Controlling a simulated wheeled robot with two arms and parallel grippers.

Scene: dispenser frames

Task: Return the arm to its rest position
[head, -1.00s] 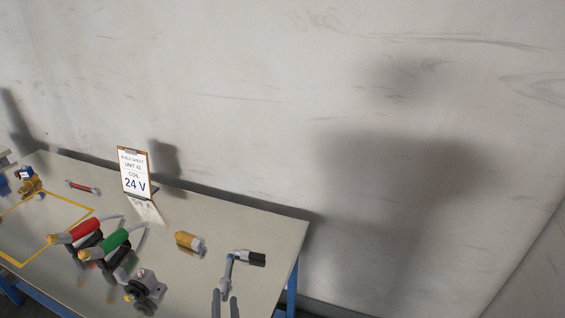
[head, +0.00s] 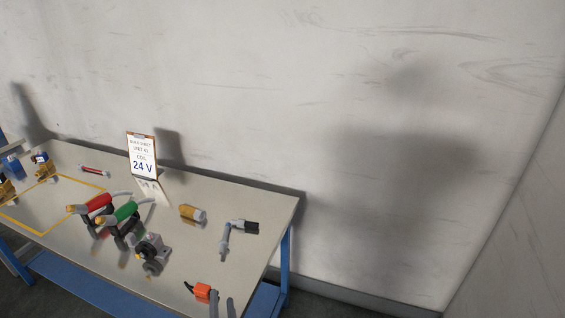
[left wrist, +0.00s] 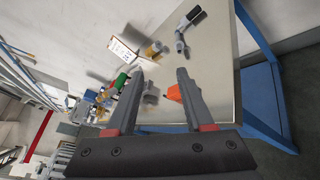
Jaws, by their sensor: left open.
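My left gripper (head: 222,307) shows at the bottom edge of the head view, its two grey fingers apart. It is open with nothing between the fingers, and it is near the table's front right part. In the left wrist view, the open fingers (left wrist: 160,76) point over the table, with an orange piece (left wrist: 174,92) showing beside the right finger. The same orange piece (head: 203,292) lies by the table's front edge in the head view, just left of the fingers. My right gripper is not in view.
The table (head: 268,212) holds a grey tool with a black end (head: 238,232), a yellow cylinder (head: 192,214), a grey metal part (head: 151,250), green (head: 125,212) and red (head: 97,203) handled tools, and a build sheet stand (head: 142,157). A wall stands behind.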

